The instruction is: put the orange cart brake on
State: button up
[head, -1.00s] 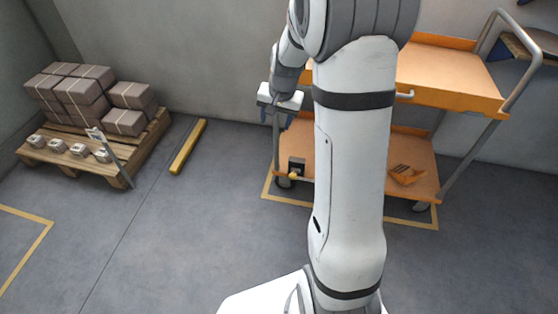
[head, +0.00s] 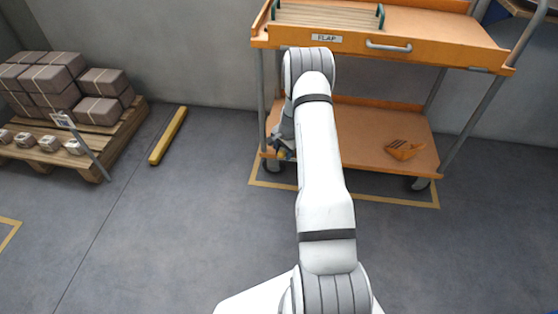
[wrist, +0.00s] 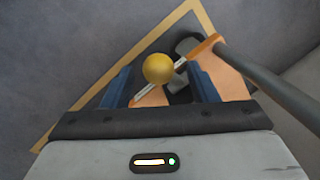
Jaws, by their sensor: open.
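The orange cart (head: 385,120) stands against the wall, with casters at its lower corners. Its brake lever shows in the wrist view as a pale bar with a yellow ball knob (wrist: 158,68), beside the lower shelf's corner and a dark caster (wrist: 186,50). My gripper (wrist: 162,88) is open, with one blue finger on each side of the lever. The knob appears just beyond the fingertips; I cannot tell whether either finger touches it. In the head view my gripper is by the cart's lower left corner, partly hidden by my arm.
An orange wedge-like object (head: 404,150) lies on the lower shelf. A grey cart post (wrist: 270,80) runs close to the right of my gripper. A pallet (head: 85,160) with boxes and a yellow floor bar (head: 168,136) are at left. The floor between is clear.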

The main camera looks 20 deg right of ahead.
jog(key=shift+w+a+f+b, duration=0.1)
jog(key=shift+w+f+b, duration=0.1)
jog(key=shift+f, duration=0.6)
jog(key=shift+w+a+f+b, duration=0.1)
jog(key=shift+f+b, duration=0.15)
jog(key=shift+f, duration=0.5)
jog(key=shift+w+f+b, duration=0.15)
jog(key=shift+f+b, duration=0.05)
jog(key=shift+f, duration=0.6)
grip_shut()
